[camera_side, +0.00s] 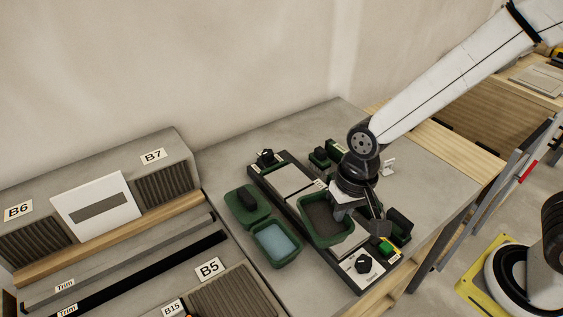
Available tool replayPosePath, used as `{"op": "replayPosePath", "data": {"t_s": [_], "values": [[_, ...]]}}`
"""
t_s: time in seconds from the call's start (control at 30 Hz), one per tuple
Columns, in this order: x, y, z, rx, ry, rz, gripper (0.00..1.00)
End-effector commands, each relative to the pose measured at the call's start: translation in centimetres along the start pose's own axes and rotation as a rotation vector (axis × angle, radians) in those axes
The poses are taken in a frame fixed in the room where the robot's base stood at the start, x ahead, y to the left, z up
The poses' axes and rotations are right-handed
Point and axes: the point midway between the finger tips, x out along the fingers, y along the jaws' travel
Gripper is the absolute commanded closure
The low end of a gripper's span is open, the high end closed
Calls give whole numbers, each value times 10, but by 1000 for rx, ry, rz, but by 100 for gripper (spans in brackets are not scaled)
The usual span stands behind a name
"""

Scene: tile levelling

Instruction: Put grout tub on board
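A green tub with dark grey-brown content, which looks like the grout tub (322,226), is at the middle of the long dark board (285,203). From this view I cannot tell whether it rests on the board or is held just above it. My gripper (343,210) is at the tub's upper right rim, pointing down. Its fingers are small and partly hidden, so I cannot tell whether they grip the rim. Light tiles (292,180) lie on the board's far part.
A green tub of blue water (277,243) and a green block with a dark handle (247,203) lie left of the board. Dark green holders (325,153) stand behind it. A black knob (364,264) and green button (385,247) are at the near end.

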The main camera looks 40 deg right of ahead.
Motion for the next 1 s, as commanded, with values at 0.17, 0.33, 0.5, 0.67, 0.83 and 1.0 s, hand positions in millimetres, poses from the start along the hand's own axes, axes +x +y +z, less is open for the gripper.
{"op": "replayPosePath", "data": {"t_s": [0.17, 0.33, 0.5, 0.67, 0.83, 1.0], "values": [[-8, 32, -25, 133, 20, -2, 100], [-14, 64, -44, 254, 36, -2, 100], [-21, 97, -58, 374, 52, -2, 100], [-28, 130, -68, 486, 67, -2, 100], [-36, 166, -75, 607, 84, -2, 100], [-43, 202, -78, 726, 100, -2, 100]]}}
